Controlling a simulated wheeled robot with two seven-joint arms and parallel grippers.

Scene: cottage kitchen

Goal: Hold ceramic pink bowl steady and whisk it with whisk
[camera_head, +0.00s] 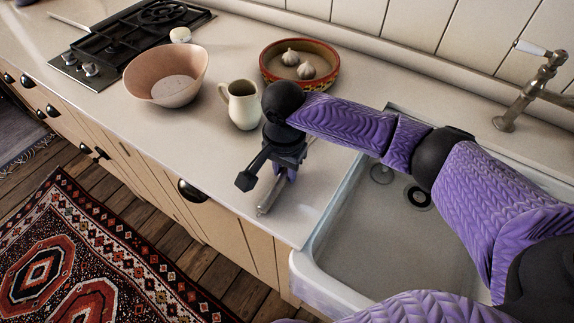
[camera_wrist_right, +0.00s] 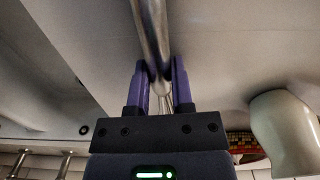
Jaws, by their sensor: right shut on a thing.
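The pink ceramic bowl (camera_head: 150,72) stands upright on the counter, left of centre in the head view, with a pale patch at its bottom. My right gripper (camera_head: 284,174) is over the counter close to the sink, to the right of and nearer than the bowl, well apart from it. It is shut on the whisk (camera_head: 268,204), whose metal handle end shows below the gripper. In the right wrist view the whisk (camera_wrist_right: 150,35) is between the purple fingers (camera_wrist_right: 161,85). The whisk's wire end is mostly hidden. My left gripper is not in view.
A cream jug (camera_head: 243,106) stands between the bowl and my right gripper. A patterned dish (camera_head: 333,82) with garlic bulbs is behind it. The sink (camera_head: 345,235) and tap (camera_head: 527,90) are at right, the gas hob (camera_head: 125,40) at left. The counter front before the bowl is clear.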

